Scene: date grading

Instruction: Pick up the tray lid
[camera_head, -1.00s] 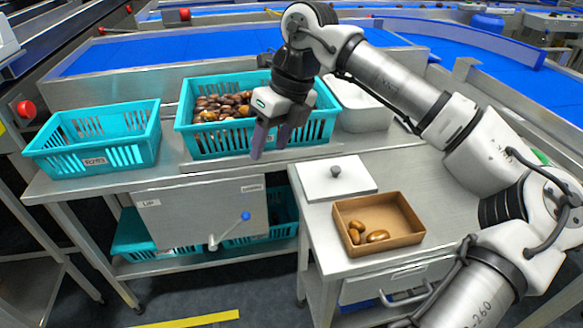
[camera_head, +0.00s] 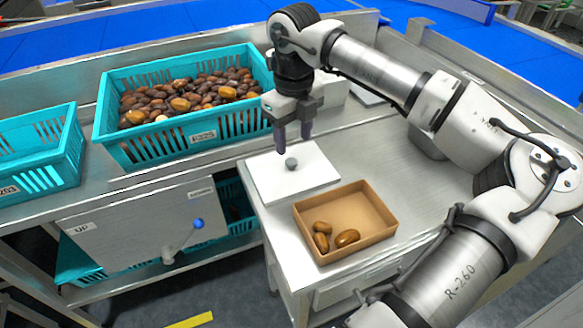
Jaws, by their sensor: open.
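The tray lid (camera_head: 272,186) is a flat white square plate with a round grey knob (camera_head: 291,164) in its middle. It lies flat on the steel worktop, behind and to the left of the brown tray. The open brown tray (camera_head: 368,243) holds a few brown dates (camera_head: 347,238) at its left side. My gripper (camera_head: 293,146) points down just above the knob, with its two dark fingers apart and nothing between them. I cannot tell exactly how far the fingertips are from the knob.
A teal crate (camera_head: 165,154) full of dates stands behind on the left, and another teal crate (camera_head: 72,160) stands at the far left. A grey panel with a blue-knobbed lever (camera_head: 197,223) hangs below. The worktop right of the tray (camera_head: 420,190) is clear.

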